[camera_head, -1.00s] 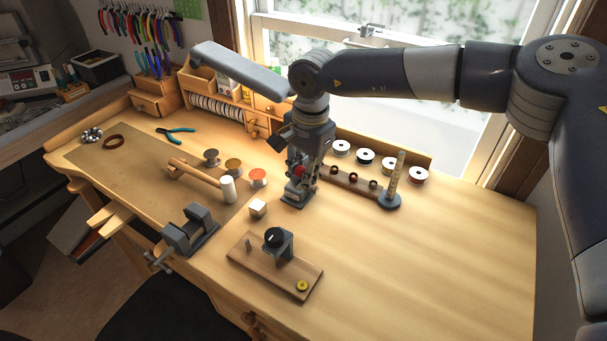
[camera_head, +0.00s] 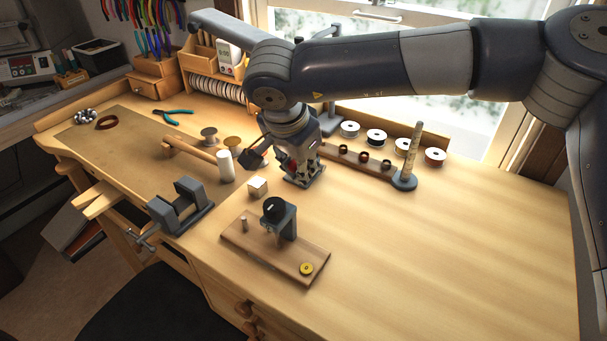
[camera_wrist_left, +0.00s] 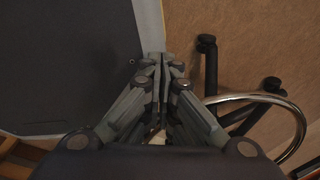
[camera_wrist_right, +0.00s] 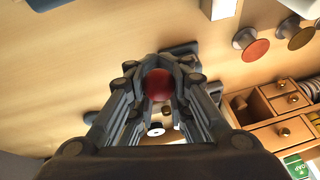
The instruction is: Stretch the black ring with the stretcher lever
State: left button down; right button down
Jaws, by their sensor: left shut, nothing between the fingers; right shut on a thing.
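My right gripper (camera_head: 297,166) is shut on the red ball knob (camera_wrist_right: 158,84) of the stretcher lever, best seen in the right wrist view. The grey ring stretcher (camera_head: 303,182) stands on the bench directly below and around that gripper, and is mostly hidden by it. I cannot make out the black ring on the stretcher. Small dark and reddish rings (camera_head: 363,157) sit on a wooden strip behind and to the right. My left gripper (camera_wrist_left: 162,60) is shut and empty in the left wrist view, over the floor beside a dark seat; it is out of the head view.
A tapered ring mandrel (camera_head: 412,155) stands right of the stretcher. A white cube (camera_head: 257,187), a wooden board (camera_head: 250,248) with a black-knobbed fixture, and a grey vise (camera_head: 182,207) are in front and left. Spools (camera_head: 376,137) line the back. The bench's right side is clear.

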jog(key=shift+s+a+f+b, duration=0.2)
jog(key=shift+s+f+b, duration=0.15)
jog(key=shift+f, duration=0.2)
jog(key=shift+s+a+f+b, duration=0.15)
jog(key=shift+s+f+b, duration=0.05)
jog(key=shift+f+b, duration=0.3)
jog(key=c, duration=1.6)
grip_release()
jog(key=shift+r, duration=0.1)
jog(key=shift+r, duration=0.1)
jog(key=v, duration=1.1)
jog(key=shift+r, duration=0.4)
jog(key=shift+c, duration=0.5)
